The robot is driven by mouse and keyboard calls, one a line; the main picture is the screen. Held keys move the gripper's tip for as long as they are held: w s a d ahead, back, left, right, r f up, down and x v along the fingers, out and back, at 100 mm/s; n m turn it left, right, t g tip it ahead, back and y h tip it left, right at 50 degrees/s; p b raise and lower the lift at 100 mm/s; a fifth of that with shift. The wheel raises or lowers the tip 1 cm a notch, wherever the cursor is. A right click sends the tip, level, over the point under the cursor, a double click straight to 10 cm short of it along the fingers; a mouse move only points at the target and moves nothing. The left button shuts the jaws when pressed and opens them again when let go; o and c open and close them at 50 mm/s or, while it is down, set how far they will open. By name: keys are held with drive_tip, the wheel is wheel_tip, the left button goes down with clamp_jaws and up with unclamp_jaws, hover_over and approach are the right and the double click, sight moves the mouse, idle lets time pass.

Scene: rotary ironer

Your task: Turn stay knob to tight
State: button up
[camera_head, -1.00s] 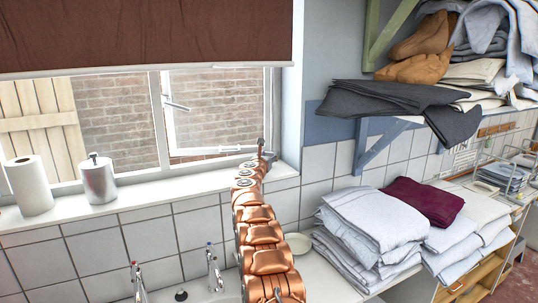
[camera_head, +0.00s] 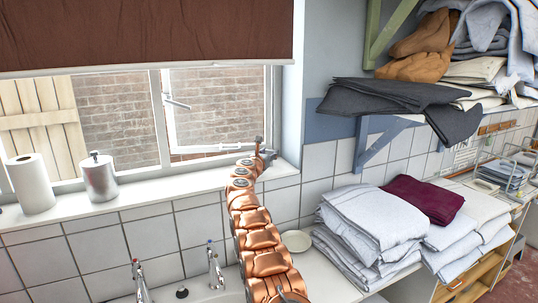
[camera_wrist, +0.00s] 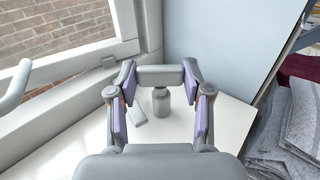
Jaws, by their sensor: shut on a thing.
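My gripper (camera_wrist: 160,78) has two grey fingers with purple pads, set wide apart around a grey crossbar that I take to be the stay knob (camera_wrist: 160,74). The fingertips touch both ends of this bar. A round grey post (camera_wrist: 161,101) stands below it, over the white sill. A small flat grey piece (camera_wrist: 138,112) lies to its left. In the head view my gripper (camera_head: 260,146) is at the window's lower right corner, at the right end of the white stay bar (camera_head: 222,148). The knob itself is too small to make out there.
The window frame (camera_wrist: 70,75) is close on the left and a plain wall (camera_wrist: 225,40) on the right. A paper roll (camera_head: 30,184) and a metal canister (camera_head: 99,178) stand on the sill. Taps (camera_head: 215,266) are below, and folded linen (camera_head: 370,220) is stacked at right.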

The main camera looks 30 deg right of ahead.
sight(269, 152)
drive_tip(key=shift+r, duration=0.1)
drive_tip(key=o, duration=1.2)
drive_tip(key=shift+c, duration=0.2)
drive_tip(key=shift+a, duration=0.1)
drive_tip(key=shift+s+a+r, duration=0.25)
drive_tip(key=shift+s+r, duration=0.05)
drive_tip(key=shift+s+a+f, duration=0.3)
drive_tip(key=shift+s+a, duration=0.3)
drive_tip(key=shift+a, duration=0.25)
drive_tip(key=shift+v, duration=1.2)
drive_tip(key=shift+s+a+f, duration=0.15)
drive_tip(key=shift+s+a, duration=0.25)
drive_tip(key=shift+a, duration=0.15)
drive_tip(key=shift+v, duration=2.65)
